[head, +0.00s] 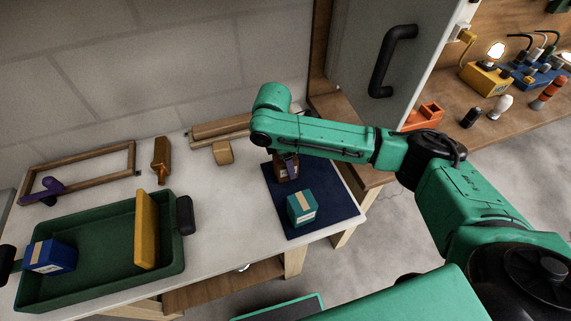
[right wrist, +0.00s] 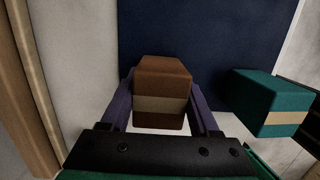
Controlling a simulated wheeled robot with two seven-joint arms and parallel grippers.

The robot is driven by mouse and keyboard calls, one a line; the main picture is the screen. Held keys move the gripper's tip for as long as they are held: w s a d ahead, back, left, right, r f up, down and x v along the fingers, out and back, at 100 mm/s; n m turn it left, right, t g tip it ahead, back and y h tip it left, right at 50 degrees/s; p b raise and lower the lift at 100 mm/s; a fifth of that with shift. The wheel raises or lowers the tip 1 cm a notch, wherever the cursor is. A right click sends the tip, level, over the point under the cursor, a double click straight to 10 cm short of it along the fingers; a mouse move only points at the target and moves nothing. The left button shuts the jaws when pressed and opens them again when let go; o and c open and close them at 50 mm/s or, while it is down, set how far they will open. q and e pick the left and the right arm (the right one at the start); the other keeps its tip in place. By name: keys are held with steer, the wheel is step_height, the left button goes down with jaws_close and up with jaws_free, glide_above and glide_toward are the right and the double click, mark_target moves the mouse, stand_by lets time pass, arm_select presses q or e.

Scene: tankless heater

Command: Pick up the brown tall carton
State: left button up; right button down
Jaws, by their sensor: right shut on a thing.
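The brown tall carton (right wrist: 162,82) with a tan band stands between the two purple fingers of my right gripper (right wrist: 160,115) in the right wrist view. The fingers touch its sides and are shut on it. In the head view the carton (head: 286,170) shows below my right wrist, at the dark blue mat, partly hidden by my right gripper (head: 288,165) and arm. I cannot tell whether its base touches the mat. My left gripper is not in view.
A teal box (head: 302,208) with a tan band sits close by on the dark blue mat (head: 325,190). A green tray (head: 90,260) holds a blue box (head: 50,257) and a yellow board (head: 146,230). Wooden pieces (head: 220,128) lie at the back, near the wall.

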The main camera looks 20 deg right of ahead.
step_height(320, 180, up, 12)
steer(key=shift+w+f, duration=0.15)
steer(key=shift+f, duration=0.05)
step_height(320, 180, up, 8)
steer(key=p, duration=0.2)
steer(key=shift+r, duration=0.25)
stand_by(0.4)
